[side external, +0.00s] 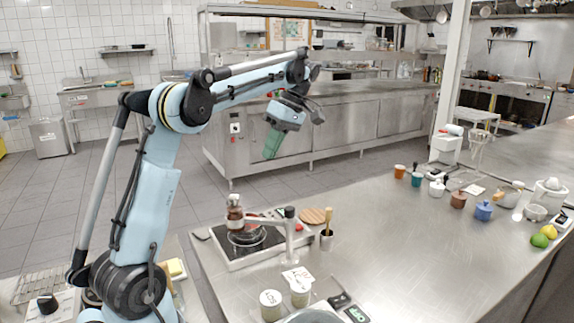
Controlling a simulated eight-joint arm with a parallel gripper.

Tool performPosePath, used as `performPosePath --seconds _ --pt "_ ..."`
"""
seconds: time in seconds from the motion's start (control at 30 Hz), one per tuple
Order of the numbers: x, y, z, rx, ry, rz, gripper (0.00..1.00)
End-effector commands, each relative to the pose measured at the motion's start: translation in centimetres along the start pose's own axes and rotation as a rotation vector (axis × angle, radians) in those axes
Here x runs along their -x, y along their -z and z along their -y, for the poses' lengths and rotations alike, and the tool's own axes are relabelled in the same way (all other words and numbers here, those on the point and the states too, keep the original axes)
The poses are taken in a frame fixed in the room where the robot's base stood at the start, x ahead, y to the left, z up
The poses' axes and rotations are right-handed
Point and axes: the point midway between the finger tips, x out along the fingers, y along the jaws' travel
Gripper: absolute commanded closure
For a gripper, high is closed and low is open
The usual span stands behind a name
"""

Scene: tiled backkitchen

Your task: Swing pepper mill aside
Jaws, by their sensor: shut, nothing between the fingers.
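A brown and pale pepper mill (235,213) appears upright at the left end of a grey swing arm (265,221). The arm reaches left from a short post (290,228) with a dark cap. The mill is above or just behind a dark pan on a hotplate (240,262); I cannot tell whether they touch. My gripper (271,150) has green fingers, is shut and empty, and points down in the air well above the counter. In the picture it is above and slightly right of the mill, clearly apart from it.
A round wooden board (313,216) and a pot with a wooden-handled tool (327,239) stand right of the post. Two pale jars (300,292) stand in front. The middle counter (420,240) is clear.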

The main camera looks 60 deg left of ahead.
Motion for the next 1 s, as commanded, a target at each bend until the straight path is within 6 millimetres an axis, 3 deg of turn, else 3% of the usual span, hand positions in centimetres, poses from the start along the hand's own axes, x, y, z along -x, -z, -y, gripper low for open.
performPosePath --seconds 0.1,0.37,1.0 --pt "-0.6 -0.6 -1.1 0.063 0.044 -0.046 1.00" --pt "-1.7 -0.7 -1.3 0.097 0.063 -0.066 1.00" --pt "-11.2 -0.2 -0.4 0.094 0.061 -0.064 1.00"
